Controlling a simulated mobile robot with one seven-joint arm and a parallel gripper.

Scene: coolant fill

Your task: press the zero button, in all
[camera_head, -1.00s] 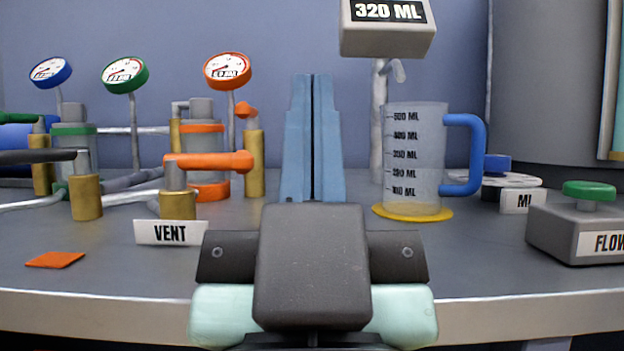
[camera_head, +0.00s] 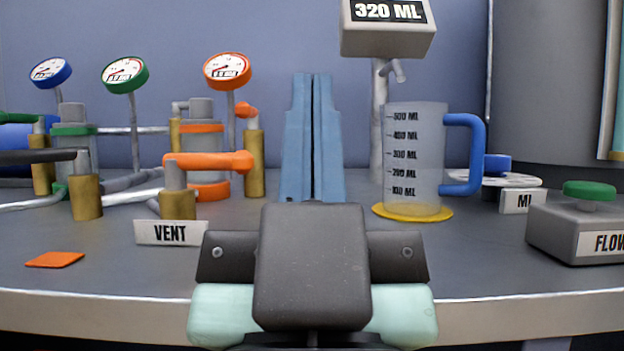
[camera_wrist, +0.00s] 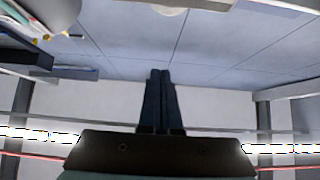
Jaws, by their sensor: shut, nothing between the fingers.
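My gripper (camera_head: 313,80) points up and away over the table in the head view, its two blue fingers side by side, shut and empty. It also shows in the wrist view (camera_wrist: 160,75), pointing toward the ceiling panels. No button marked zero can be made out. A grey box with a green button (camera_head: 589,190) stands at the right, its label cut off after "FLOW". A display box (camera_head: 388,30) reading 320 ML sits on a post above a clear measuring jug (camera_head: 412,170) with a blue handle. The jug stands on a yellow disc (camera_head: 385,212), right of my gripper.
Left of my gripper are orange-handled valves (camera_head: 210,161), a VENT sign (camera_head: 171,232), and gauges on stalks (camera_head: 227,71). An orange square (camera_head: 55,259) lies at the front left.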

